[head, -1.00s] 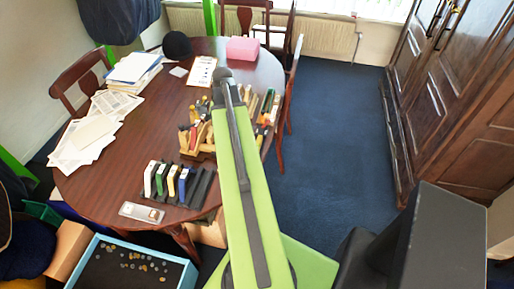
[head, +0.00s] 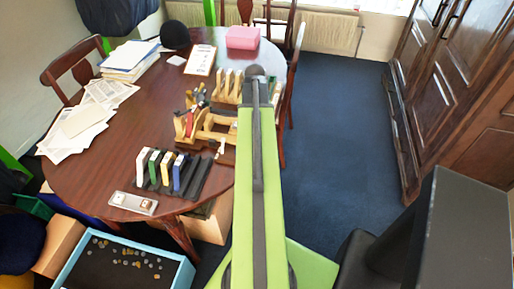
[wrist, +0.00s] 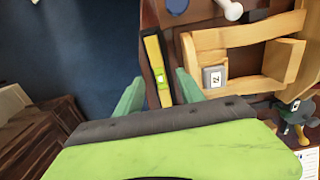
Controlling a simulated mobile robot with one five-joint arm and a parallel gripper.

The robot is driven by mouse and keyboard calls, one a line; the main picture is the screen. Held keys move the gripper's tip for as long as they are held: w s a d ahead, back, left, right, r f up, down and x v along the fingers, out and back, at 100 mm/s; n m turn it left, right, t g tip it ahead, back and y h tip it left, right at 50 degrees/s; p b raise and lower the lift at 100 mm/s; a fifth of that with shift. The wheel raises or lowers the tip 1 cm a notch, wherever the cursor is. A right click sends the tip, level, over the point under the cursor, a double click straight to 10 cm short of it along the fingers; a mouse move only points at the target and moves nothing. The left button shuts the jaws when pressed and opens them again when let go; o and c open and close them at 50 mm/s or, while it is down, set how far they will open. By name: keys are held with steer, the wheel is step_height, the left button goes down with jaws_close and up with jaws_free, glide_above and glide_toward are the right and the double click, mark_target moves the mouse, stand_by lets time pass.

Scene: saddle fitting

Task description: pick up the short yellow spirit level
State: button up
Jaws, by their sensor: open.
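The short yellow spirit level (wrist: 154,55) lies near the dark table edge in the wrist view, with a pale vial window near its lower end. My gripper (wrist: 160,76) is open, one green finger on each side of the level's lower part. I cannot tell how high the fingers are above it. The level appears clear of both fingers. In the head view the level is hidden behind my green arm.
A wooden rack (wrist: 225,40) stands close right of the level, with a small grey block (wrist: 214,76) at it. Floor (wrist: 75,45) lies left of the table edge. A black rack (head: 199,177) with upright coloured pieces stands on the table (head: 110,150).

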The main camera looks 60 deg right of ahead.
steer(key=f+b, duration=0.4)
steer(key=f, duration=0.1)
steer(key=f+b, duration=0.2)
steer(key=shift+s+f, duration=0.25)
steer(key=shift+f, duration=0.05)
steer(key=shift+r, duration=0.2)
steer(key=shift+c, duration=0.3)
jaws_close()
